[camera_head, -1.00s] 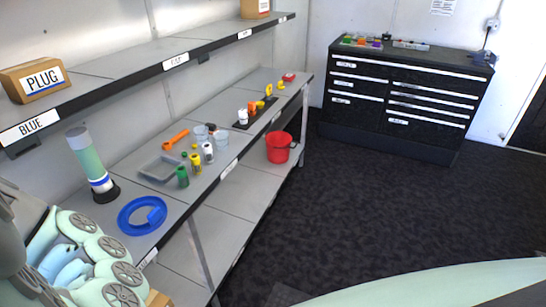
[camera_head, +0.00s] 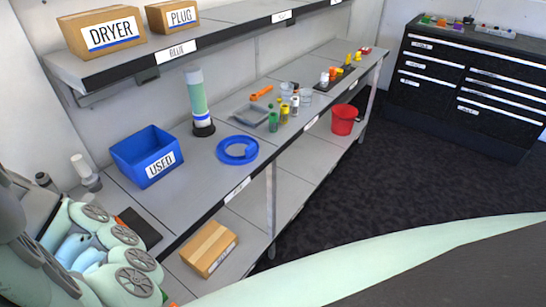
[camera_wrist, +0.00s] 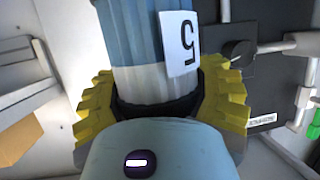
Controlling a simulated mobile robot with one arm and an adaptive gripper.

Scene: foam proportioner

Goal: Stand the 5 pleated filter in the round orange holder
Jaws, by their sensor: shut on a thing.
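The 5 pleated filter (camera_wrist: 132,42) shows in the wrist view as a blue and white ribbed cylinder with a white tag marked 5. My gripper (camera_wrist: 158,98) has yellow ridged fingers on both sides of its lower end and is shut on it. The filter's far end runs out of the top of the picture. My gripper and the filter do not show in the head view. I cannot make out a round orange holder in either current view.
A cardboard box (camera_head: 209,247) lies below. A red bucket (camera_head: 344,119) stands farther along. Dark floor lies to the right.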

